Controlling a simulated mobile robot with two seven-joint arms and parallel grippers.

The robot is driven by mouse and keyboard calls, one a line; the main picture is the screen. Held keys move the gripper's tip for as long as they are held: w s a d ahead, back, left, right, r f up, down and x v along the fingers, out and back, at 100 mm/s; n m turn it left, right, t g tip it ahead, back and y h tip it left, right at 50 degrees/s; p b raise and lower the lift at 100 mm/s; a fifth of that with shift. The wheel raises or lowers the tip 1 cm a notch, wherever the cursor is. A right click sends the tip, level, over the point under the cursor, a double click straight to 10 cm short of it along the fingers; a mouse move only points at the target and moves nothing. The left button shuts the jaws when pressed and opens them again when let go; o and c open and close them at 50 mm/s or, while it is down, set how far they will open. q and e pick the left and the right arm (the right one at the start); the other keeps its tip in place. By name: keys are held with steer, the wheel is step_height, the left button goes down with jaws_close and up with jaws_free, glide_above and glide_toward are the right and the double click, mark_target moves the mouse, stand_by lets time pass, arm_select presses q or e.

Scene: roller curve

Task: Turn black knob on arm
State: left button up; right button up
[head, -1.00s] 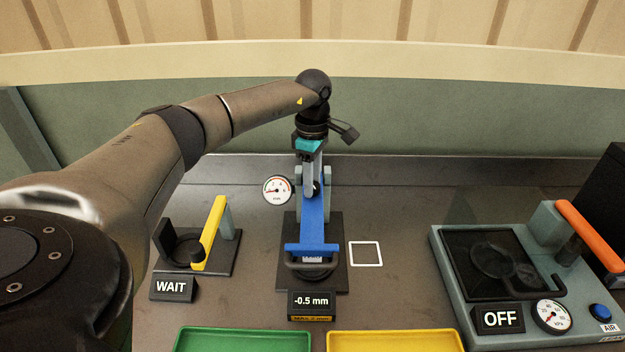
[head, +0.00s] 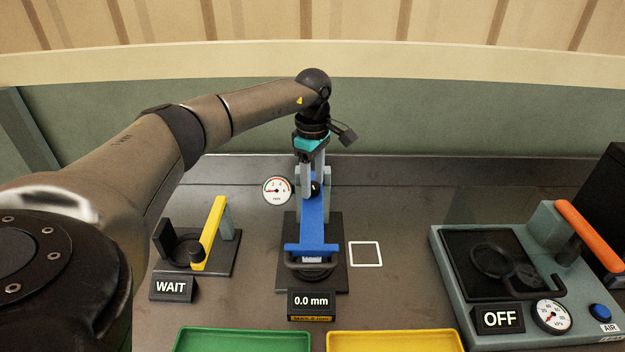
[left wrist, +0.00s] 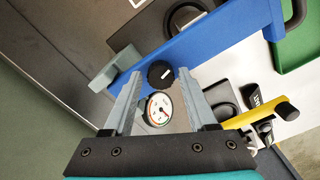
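The black knob (head: 315,189) sits on the side of the blue arm (head: 313,216) of the middle fixture. In the left wrist view the knob (left wrist: 161,74) is round with a white mark, and the blue arm (left wrist: 215,42) runs behind it. My left gripper (head: 312,186) reaches down over the knob. In the left wrist view my left gripper (left wrist: 162,80) is open, its fingertips on either side of the knob with a gap showing on each side. The display (head: 312,301) reads 0.0 mm. My right gripper is not in view.
A round gauge (head: 277,190) stands just left of the blue arm. A fixture with a yellow lever (head: 210,232) and a WAIT sign (head: 172,288) is at left. A grey machine (head: 445,266) with an OFF sign is at right. Green (head: 243,331) and yellow (head: 395,332) trays lie in front.

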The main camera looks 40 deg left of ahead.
mark_target(313, 185)
arm_select(q)
steer(key=shift+o, duration=0.8)
step_height(313, 185, up, 15)
stand_by(0.5)
